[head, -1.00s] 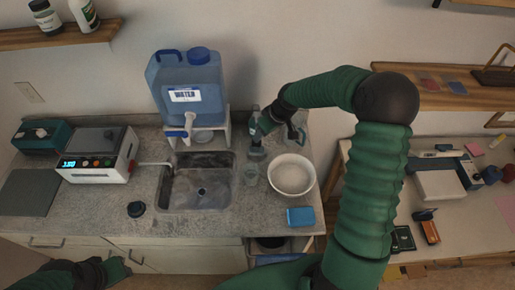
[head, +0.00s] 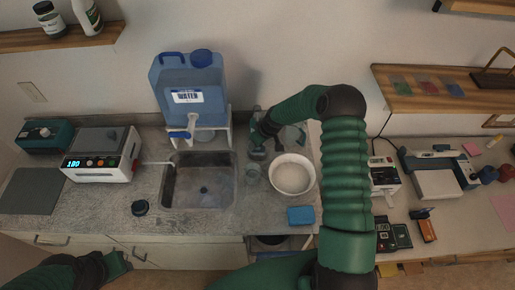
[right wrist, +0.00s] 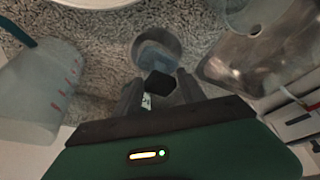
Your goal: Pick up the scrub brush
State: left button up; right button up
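I cannot pick out the scrub brush with certainty. A round black knob-shaped thing (head: 140,207) lies on the counter left of the sink. My right gripper (head: 257,153) points down at the counter, right of the sink and behind a clear glass cup (head: 252,174). In the right wrist view my right gripper (right wrist: 159,92) has its fingers apart. A small black block-like thing (right wrist: 159,84) shows between them; I cannot tell whether they touch it. The glass cup (right wrist: 157,47) is just beyond the fingertips. My left gripper (head: 122,265) is at lower left, its fingers not clear.
A white bowl (head: 292,174) and blue sponge (head: 301,215) are at the right counter edge. A graduated beaker (right wrist: 43,92) stands close beside my right gripper. The sink (head: 198,190) is to its left. A blue water jug (head: 190,90) stands behind on a white stand.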

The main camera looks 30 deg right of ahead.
jog(key=shift+s+r, duration=0.1)
jog(key=c, duration=0.5)
grip_shut()
